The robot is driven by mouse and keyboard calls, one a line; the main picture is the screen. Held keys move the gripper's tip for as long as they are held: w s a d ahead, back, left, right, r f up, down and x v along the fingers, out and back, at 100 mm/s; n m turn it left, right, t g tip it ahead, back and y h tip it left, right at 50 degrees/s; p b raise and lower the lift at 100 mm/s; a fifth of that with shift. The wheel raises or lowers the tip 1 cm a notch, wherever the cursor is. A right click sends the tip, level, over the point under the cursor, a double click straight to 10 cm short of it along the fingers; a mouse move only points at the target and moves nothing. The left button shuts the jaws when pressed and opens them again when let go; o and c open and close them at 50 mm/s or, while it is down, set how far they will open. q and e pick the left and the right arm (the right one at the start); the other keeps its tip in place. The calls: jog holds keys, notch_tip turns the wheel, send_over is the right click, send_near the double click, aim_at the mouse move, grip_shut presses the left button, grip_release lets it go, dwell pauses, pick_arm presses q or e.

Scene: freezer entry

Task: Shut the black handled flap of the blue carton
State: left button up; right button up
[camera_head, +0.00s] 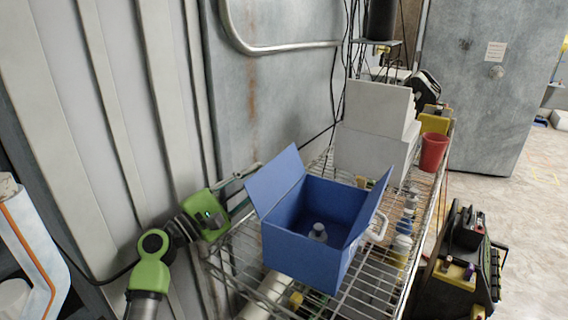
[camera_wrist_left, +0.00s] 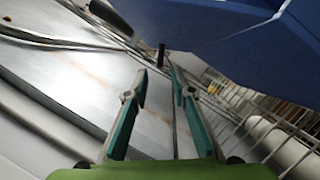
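I cannot make out a black handle on either flap in the head view. My left gripper (camera_head: 246,182) is just left of the left flap, open and empty. In the left wrist view the fingers of my left gripper (camera_wrist_left: 160,80) are apart, with the blue carton (camera_wrist_left: 220,28) beyond them, above and right. My right gripper is not in view.
The wire shelf (camera_head: 232,252) also holds white boxes (camera_head: 370,145), a red cup (camera_head: 433,152) and several bottles. A metal wall panel (camera_head: 265,100) closes off the left. A dark toolbox (camera_head: 462,262) stands right of the shelf, near open floor (camera_head: 530,205).

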aim_at(274, 166)
pick_arm(q)
jog(key=p+x, duration=0.1)
jog(key=x, duration=0.4)
jog(key=shift+r, duration=0.1)
jog(key=shift+w+d, duration=0.2)
jog(key=shift+d, duration=0.1)
jog(key=shift+w+d, duration=0.1)
jog(key=shift+c, duration=0.7)
grip_shut()
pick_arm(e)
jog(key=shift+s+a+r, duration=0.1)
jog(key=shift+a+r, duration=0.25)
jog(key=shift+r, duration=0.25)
